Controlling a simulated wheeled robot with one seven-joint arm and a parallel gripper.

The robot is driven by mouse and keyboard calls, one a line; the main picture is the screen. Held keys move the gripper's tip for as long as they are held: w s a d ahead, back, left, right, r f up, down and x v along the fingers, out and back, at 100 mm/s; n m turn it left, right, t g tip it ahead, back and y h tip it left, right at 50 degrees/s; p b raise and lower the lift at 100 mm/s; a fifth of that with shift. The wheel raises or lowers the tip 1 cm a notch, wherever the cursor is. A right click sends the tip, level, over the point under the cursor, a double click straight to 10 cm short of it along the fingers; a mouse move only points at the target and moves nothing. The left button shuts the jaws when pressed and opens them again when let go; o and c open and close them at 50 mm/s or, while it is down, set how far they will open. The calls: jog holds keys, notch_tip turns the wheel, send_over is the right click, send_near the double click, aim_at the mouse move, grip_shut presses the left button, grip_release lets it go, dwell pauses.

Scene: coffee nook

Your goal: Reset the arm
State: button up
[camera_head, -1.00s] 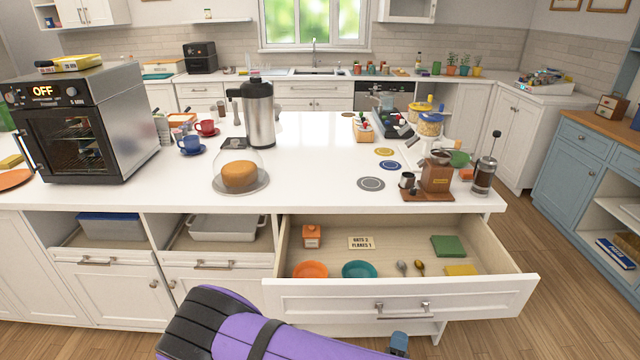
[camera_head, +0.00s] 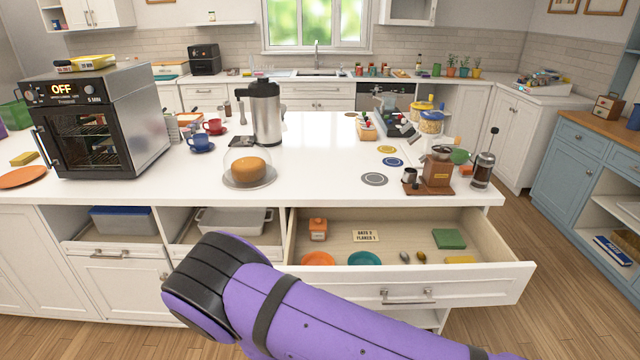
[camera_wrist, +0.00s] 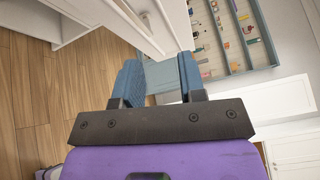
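My gripper (camera_wrist: 162,78) shows in the wrist view with its two blue fingers apart and nothing between them. It is out of sight in the head view, where my purple arm crosses the bottom of the picture in front of the open drawer (camera_head: 402,294). The wrist view looks past the fingers toward the wooden floor, white cabinetry and a pale blue shelf unit (camera_wrist: 240,74) holding small items.
The open drawer holds an orange bowl (camera_head: 318,259), a teal bowl (camera_head: 364,259), an orange box (camera_head: 318,229), a card, spoons and cloths. The white counter (camera_head: 310,190) above carries an oven (camera_head: 100,130), a domed cake (camera_head: 248,165) and a coffee grinder (camera_head: 437,172).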

jog(key=d+r+m+g+h, duration=0.1)
jog(key=d+r+m+g, duration=0.3)
jog(key=r+m+g, duration=0.65)
jog(key=d+r+m+g, duration=0.4)
jog(key=r+m+g, duration=0.1)
jog(key=r+m, duration=1.05)
jog(key=s+d+r+m+t+y, duration=0.2)
jog(key=s+r+m+y, duration=0.3)
jog(key=s+r+m, duration=0.2)
jog(key=s+d+r+m+t+y, duration=0.2)
jog(key=s+r+m+y, duration=0.3)
jog(key=r+m, duration=0.7)
notch_tip(320, 180, up, 3)
jog(key=shift+s+r+t+y, duration=0.1)
jog(key=shift+s+t+y, duration=0.2)
jog(key=shift+s+t, duration=0.75)
jog(key=shift+s+a+g, duration=0.1)
jog(key=shift+s+g, duration=0.05)
jog(key=shift+g, duration=0.15)
